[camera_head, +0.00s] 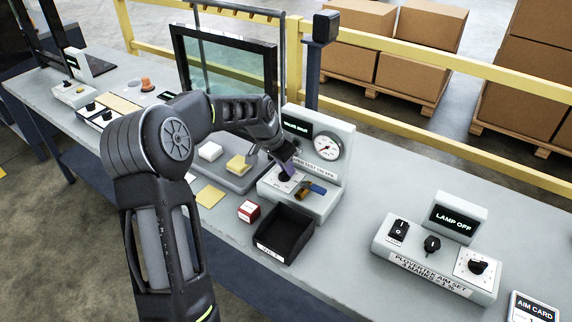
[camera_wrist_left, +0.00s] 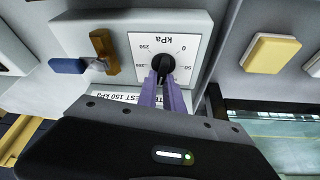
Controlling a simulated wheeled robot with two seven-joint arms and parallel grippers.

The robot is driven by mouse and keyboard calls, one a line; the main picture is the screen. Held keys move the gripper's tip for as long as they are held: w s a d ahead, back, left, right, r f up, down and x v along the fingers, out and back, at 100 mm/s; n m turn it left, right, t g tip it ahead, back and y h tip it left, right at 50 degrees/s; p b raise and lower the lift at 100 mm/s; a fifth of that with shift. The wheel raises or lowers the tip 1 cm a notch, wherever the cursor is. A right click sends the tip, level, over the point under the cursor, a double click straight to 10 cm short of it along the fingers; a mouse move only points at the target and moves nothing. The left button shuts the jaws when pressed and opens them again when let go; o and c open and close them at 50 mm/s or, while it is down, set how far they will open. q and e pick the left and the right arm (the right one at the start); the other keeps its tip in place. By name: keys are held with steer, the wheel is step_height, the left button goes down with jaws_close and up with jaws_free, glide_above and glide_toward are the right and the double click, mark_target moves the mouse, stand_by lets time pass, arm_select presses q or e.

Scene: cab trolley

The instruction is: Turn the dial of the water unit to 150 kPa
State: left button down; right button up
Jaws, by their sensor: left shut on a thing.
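The water unit (camera_head: 333,200) stands on the bench, a grey box with a raised back. Its dial is a black knob (camera_wrist_left: 163,64) on a white kPa plate (camera_wrist_left: 142,42), upside down in the left wrist view. My left gripper (camera_head: 286,172) is shut on the knob, its purple fingers (camera_wrist_left: 161,82) on either side of it. The fingers partly cover the knob, so I cannot tell its setting. A round gauge (camera_head: 328,147) with a red needle is too small to read. A small display (camera_head: 297,127) seems to read "VALVE SHUT". My right gripper is not in view.
A brass valve (camera_wrist_left: 103,53) with a blue lever (camera_wrist_left: 68,66) sits beside the dial. A black tray (camera_head: 286,232) and a red-and-white box (camera_head: 249,211) stand in front. A lamp unit (camera_head: 437,255) is at right, with bare bench between.

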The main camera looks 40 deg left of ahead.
arm_select(q)
steer(key=shift+m+h, duration=0.5)
steer(key=shift+m, duration=0.7)
steer(key=c, duration=1.5)
jaws_free()
steer(key=b+v, duration=0.1)
steer(key=v, duration=0.6)
steer(key=shift+s+r, duration=0.1)
steer(key=shift+r, duration=0.3)
